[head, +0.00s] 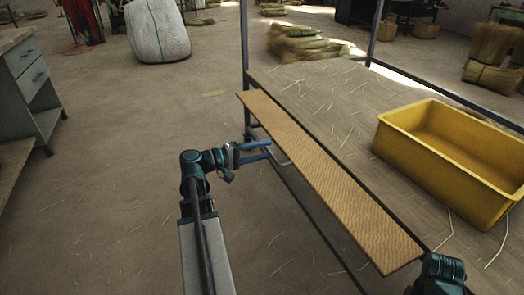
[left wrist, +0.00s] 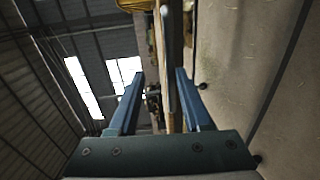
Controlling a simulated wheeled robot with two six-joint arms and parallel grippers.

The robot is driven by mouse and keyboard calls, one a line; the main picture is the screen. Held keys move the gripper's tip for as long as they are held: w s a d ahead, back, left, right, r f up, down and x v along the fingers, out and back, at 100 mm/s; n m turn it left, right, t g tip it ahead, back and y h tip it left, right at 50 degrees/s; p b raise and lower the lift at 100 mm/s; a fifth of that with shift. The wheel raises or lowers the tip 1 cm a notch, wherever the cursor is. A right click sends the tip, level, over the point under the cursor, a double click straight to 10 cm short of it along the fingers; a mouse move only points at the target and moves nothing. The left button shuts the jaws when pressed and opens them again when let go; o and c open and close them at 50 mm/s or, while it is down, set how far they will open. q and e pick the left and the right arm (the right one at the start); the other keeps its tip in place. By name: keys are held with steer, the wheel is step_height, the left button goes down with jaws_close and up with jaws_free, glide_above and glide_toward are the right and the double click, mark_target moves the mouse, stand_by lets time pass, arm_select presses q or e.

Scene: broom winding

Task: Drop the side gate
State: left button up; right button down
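The side gate (head: 320,180) is a long, tan, ribbed board along the near-left side of the metal-framed table. A grey bent bar (head: 284,162) shows beside its left edge. My left gripper (head: 268,150) is just left of the gate, with its blue fingers pointing at it. The left wrist view shows the fingers (left wrist: 155,90) apart, with the gate's edge (left wrist: 172,75) running between them; neither finger clearly touches it. My right arm shows only as a teal joint at the bottom right, and its gripper is out of view.
A yellow crate (head: 435,160) stands on the table at the right. Table posts (head: 244,40) rise at the back. A grey drawer cabinet (head: 28,85) is at the left and a white sack (head: 157,30) behind. The floor left of the gate is mostly clear.

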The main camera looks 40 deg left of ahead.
arm_select(q)
steer(key=p+v, duration=0.1)
steer(key=v, duration=1.2)
steer(key=shift+s, duration=0.4)
steer(key=shift+a, duration=0.1)
steer(key=shift+w+r, duration=0.1)
steer(key=c, duration=0.3)
steer(key=w+n+g+p, duration=0.1)
steer(key=n+p, duration=0.1)
steer(key=w+n+g+p, duration=0.1)
steer(key=n+p, duration=0.1)
steer(key=w+n+y+p, duration=0.1)
steer(key=w+n+p, duration=0.1)
steer(key=shift+a+r+g, duration=0.1)
steer(key=shift+a+g, duration=0.3)
jaws_close()
steer(key=shift+w+a+f+n+g+y+p, duration=0.3)
steer(key=shift+w+n+g+p, duration=0.5)
steer(key=shift+n+p, duration=0.85)
steer(key=shift+w+a+f+n+g+y+p, duration=0.1)
steer(key=shift+w+a+n+g+y+p, duration=0.5)
steer(key=shift+n, duration=1.75)
steer(key=shift+w+a+f+n+g+y+p, duration=0.15)
steer(key=shift+w+n+g+y+p, duration=0.25)
steer(key=shift+w+n+g+p, duration=1.05)
